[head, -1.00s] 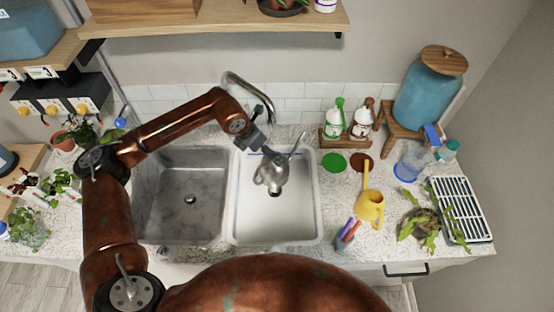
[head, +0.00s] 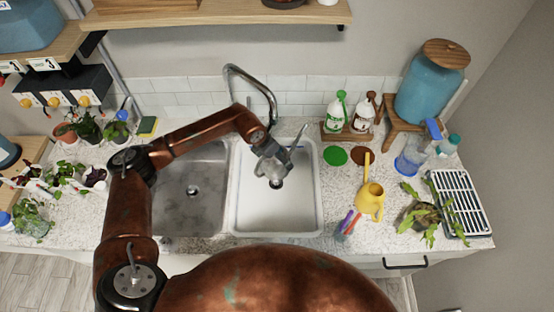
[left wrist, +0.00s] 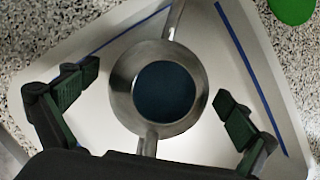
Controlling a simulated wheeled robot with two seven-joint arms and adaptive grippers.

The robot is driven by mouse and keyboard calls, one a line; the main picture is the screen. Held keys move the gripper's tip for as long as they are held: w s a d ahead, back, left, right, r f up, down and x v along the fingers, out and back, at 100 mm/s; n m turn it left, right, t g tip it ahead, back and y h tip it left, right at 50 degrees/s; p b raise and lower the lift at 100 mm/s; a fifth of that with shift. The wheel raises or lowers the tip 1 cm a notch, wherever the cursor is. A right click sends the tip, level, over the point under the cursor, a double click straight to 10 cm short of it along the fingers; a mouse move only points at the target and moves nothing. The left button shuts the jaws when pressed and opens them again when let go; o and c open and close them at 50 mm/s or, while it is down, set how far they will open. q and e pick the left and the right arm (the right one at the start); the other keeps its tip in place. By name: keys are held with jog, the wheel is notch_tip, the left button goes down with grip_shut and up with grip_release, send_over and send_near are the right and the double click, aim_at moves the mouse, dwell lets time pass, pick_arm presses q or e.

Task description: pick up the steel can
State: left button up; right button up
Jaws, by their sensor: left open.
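The steel can (head: 275,172) is a shiny watering can with a thin spout, in the right sink basin (head: 300,215). In the left wrist view the can (left wrist: 119,92) shows from above, its round mouth dark inside, spout and handle on opposite sides. My left gripper (head: 270,153) is over the can and partly hides it in the head view. In the left wrist view the open left gripper (left wrist: 158,98) has one finger on each side of the can, with gaps between. My right gripper is not in view.
The faucet (head: 262,82) rises behind the basins, close to my left arm. The left basin (head: 190,215) is empty. A yellow watering can (head: 370,202), a cup of pens (head: 346,226) and green and brown discs (head: 335,156) are on the counter to the right.

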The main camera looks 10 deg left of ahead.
pick_arm(q)
jog(key=c, duration=2)
jog(key=shift+w+r, duration=0.1)
jog(key=shift+r, duration=0.1)
jog(key=shift+c, duration=0.6)
jog(key=s+d+r, duration=0.1)
jog(key=s+d, duration=0.1)
jog(key=s, duration=0.7)
jog(key=s+d+r, duration=0.1)
jog(key=s+r, duration=0.1)
jog(key=s, duration=0.6)
jog(key=shift+s+d+r+b, duration=0.2)
jog(key=shift+s+d+b, duration=0.15)
jog(key=shift+b, duration=0.1)
